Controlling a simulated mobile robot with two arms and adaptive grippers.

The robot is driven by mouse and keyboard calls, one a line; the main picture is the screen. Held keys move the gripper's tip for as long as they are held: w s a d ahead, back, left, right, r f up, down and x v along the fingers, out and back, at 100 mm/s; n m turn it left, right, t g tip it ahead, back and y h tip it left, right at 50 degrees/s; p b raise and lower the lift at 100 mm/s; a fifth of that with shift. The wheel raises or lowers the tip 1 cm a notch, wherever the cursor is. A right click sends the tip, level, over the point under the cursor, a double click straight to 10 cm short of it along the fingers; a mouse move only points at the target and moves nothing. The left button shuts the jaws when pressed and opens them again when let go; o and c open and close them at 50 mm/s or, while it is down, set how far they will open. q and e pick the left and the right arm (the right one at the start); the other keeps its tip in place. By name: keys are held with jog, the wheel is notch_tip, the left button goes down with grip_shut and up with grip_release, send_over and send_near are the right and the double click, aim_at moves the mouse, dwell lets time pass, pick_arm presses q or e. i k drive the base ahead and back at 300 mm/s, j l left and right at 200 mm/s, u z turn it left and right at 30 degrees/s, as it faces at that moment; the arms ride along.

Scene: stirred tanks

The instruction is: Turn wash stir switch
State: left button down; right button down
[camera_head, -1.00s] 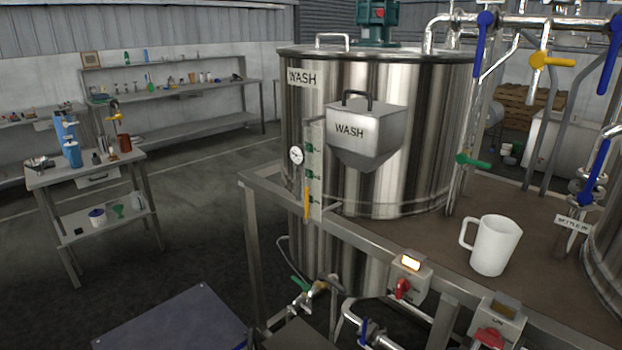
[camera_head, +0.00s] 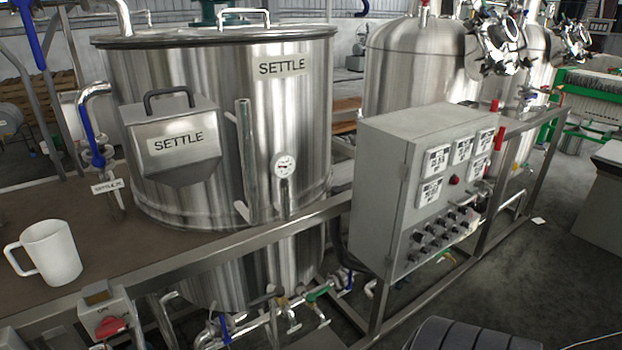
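Neither of my grippers is in view. The wash tank and the switch box with the lit lamp below it are outside the current view. One switch box (camera_head: 105,315) shows at the lower left, on the front rail of the platform. It has an unlit amber lamp on top and a red knob (camera_head: 110,327) on its front, with "ON" marked above the knob. The steel tank behind it (camera_head: 285,120) is labelled SETTLE, and so is the hopper (camera_head: 170,135) on its front.
A white mug (camera_head: 50,253) stands on the brown platform top (camera_head: 60,210) at the left. A grey control cabinet (camera_head: 385,185) with meters and knobs stands right of the settle tank. Pipes and valves (camera_head: 270,318) run below the platform. Open floor (camera_head: 555,265) lies at the right.

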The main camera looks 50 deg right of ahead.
aim_at(418, 236)
jog(key=z, duration=2.55)
